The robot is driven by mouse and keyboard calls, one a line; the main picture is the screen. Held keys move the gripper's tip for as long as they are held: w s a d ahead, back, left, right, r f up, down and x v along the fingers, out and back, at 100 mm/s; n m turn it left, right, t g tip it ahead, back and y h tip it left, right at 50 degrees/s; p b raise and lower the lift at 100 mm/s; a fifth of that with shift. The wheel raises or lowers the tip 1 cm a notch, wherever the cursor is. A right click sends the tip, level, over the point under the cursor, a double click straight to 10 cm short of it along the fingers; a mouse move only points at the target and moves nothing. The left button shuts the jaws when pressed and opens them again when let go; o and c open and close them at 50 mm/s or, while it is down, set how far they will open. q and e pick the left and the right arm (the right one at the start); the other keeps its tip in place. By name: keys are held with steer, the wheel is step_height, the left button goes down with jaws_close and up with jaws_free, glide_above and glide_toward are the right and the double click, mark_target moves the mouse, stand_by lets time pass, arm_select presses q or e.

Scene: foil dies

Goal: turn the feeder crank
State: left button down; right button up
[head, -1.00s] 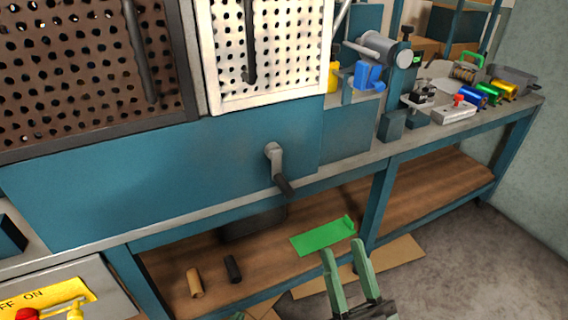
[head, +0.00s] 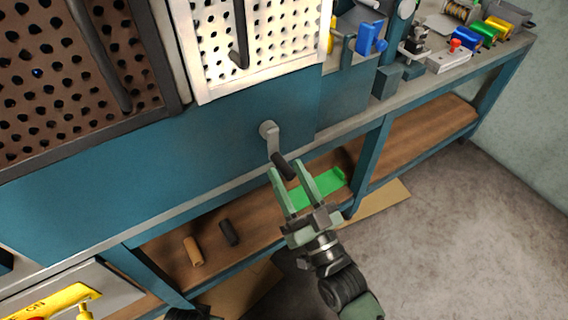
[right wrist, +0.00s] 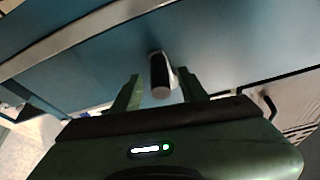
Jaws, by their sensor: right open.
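The feeder crank (head: 272,140) is a grey metal arm on the blue front panel, hanging downward with a dark handle at its lower end. My right gripper (head: 289,168) is open, with its two green fingers on either side of the dark handle in the head view. In the right wrist view the crank handle (right wrist: 160,76) shows end-on between the open fingers (right wrist: 159,88). Whether the fingers touch it cannot be told. My left gripper is not clearly in view; a dark part shows at the bottom edge of the head view.
A green sheet (head: 322,188) lies on the wooden lower shelf behind my right gripper. A tan cylinder (head: 193,251) and a dark cylinder (head: 229,233) lie on the shelf. A yellow on/off plate (head: 45,305) is at lower left. Coloured spools (head: 484,32) stand at upper right.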

steer(key=shift+x, duration=1.05)
jaws_close()
stand_by(0.7)
